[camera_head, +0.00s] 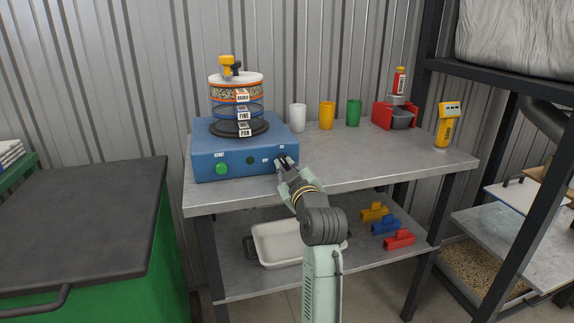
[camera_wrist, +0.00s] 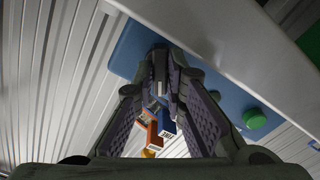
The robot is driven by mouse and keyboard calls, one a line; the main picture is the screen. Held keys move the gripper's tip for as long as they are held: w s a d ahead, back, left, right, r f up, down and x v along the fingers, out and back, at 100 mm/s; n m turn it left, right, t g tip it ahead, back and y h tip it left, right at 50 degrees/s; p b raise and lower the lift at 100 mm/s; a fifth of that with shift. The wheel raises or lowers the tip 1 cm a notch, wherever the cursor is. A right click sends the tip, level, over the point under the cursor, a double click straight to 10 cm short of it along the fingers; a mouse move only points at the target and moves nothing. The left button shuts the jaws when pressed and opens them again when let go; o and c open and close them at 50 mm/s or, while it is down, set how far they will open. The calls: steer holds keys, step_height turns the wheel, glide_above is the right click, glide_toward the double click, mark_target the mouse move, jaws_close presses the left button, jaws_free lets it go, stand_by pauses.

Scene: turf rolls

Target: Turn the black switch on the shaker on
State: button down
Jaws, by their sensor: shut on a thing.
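The shaker (camera_head: 235,155) is a blue box on the grey table, with a sieve stack on top and a green button (camera_head: 221,169) on its front. A small dark knob sits mid-panel. My gripper (camera_head: 285,164) is at the right end of the front panel, shut on the black switch there. Fingers hide the switch in the head view. In the wrist view my gripper's fingertips (camera_wrist: 160,72) close together against the blue panel of the shaker (camera_wrist: 207,88), and the green button (camera_wrist: 254,118) is to their right. I cannot tell the switch's position.
A white cup (camera_head: 298,117), yellow cup (camera_head: 327,115) and green cup (camera_head: 354,113) stand behind on the table (camera_head: 390,160). A red holder (camera_head: 382,115) and a yellow handheld device (camera_head: 446,126) are to the right. A white tray (camera_head: 275,245) and several coloured blocks lie on the lower shelf.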

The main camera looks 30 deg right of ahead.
steer(key=m+p, duration=0.2)
steer(key=m, duration=0.4)
steer(key=shift+m+p, duration=0.3)
stand_by(0.4)
steer(key=c, duration=1.6)
jaws_free()
steer(key=shift+c, duration=0.2)
steer(key=shift+s, duration=0.1)
steer(key=v, duration=1.1)
steer(key=shift+s, duration=0.4)
steer(key=shift+a, duration=0.1)
